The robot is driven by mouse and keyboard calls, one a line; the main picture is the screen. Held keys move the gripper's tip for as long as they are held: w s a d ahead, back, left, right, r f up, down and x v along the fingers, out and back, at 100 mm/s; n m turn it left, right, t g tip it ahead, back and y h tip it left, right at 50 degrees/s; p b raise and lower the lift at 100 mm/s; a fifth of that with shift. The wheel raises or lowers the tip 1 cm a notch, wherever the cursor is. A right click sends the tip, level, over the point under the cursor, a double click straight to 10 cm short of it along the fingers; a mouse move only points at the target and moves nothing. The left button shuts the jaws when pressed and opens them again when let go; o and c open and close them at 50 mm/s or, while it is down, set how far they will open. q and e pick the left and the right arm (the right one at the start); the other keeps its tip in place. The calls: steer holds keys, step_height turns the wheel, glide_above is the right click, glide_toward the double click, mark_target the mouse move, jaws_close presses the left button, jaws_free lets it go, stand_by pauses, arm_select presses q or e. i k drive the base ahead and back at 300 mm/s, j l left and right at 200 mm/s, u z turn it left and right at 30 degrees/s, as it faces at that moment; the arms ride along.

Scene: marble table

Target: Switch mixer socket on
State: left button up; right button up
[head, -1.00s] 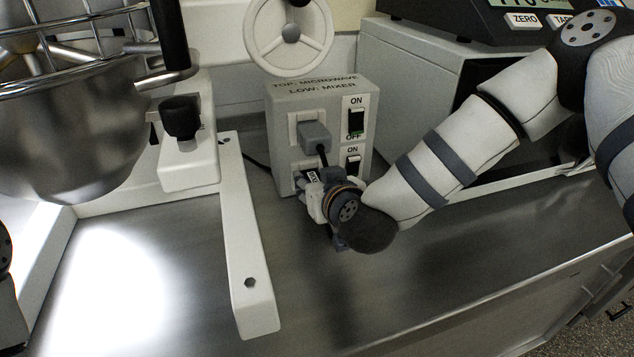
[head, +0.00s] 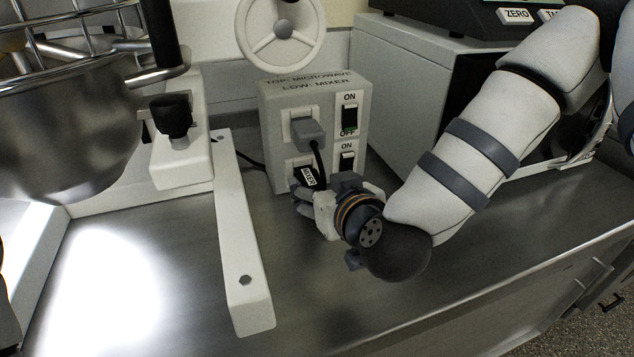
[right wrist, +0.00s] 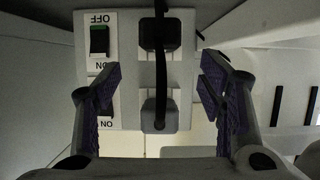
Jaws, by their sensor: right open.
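The socket box (head: 275,130) stands on the metal worktop, labelled top microwave, low mixer. A grey plug (head: 308,130) sits in its top socket. The lower socket holds a dark plug with a white label (head: 308,177). The lower, mixer switch (head: 346,161) is beside it, its bottom hidden by my right gripper. In the right wrist view, inverted, this switch (right wrist: 99,40) shows green at its OFF end. My right gripper (head: 304,200) is just in front of the box's lower part.
A mixer with a metal bowl (head: 70,140) is at left, its white base leg (head: 240,250) reaching forward beside the box. The worktop in front (head: 310,300) is clear.

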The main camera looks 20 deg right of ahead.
mark_target(347, 158)
steer(key=k, duration=1)
